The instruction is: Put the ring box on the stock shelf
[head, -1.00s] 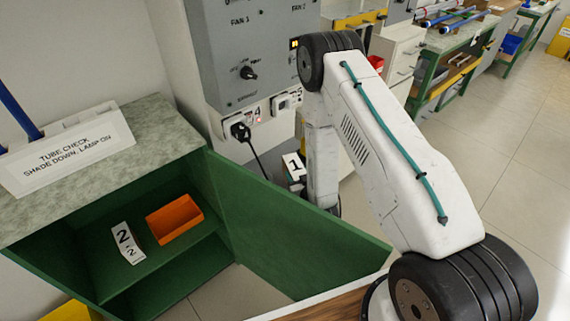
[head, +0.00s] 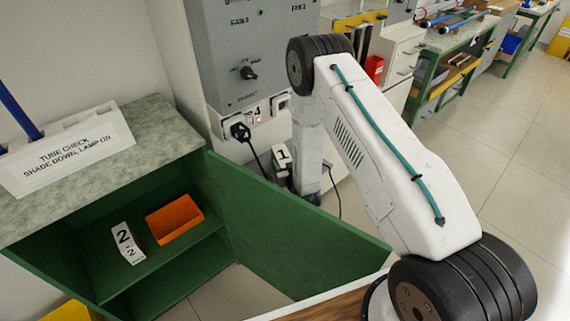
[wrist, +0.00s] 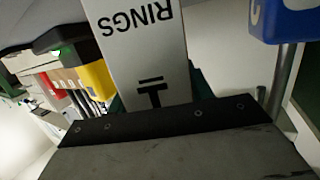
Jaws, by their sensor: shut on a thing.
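The ring box (wrist: 143,45) is a pale box with "RINGS" in dark letters, upside down in the wrist view. My gripper (wrist: 165,120) is shut on it; a dark jaw edge crosses in front of the box's lower end. In the head view my arm reaches down behind the open green door, and the gripper and box are hidden there. A green cabinet (head: 205,160) stands open at left, with an inner shelf (head: 104,272). No label names the stock shelf, so I cannot tell whether this is it.
An orange bin (head: 174,220) and a "2" card (head: 127,243) stand inside the cabinet. The green door (head: 290,225) sticks out toward my arm. A grey fan panel (head: 250,60) with a plug and cable is behind. Floor at right is clear. A blue object (wrist: 285,20) hangs near the box.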

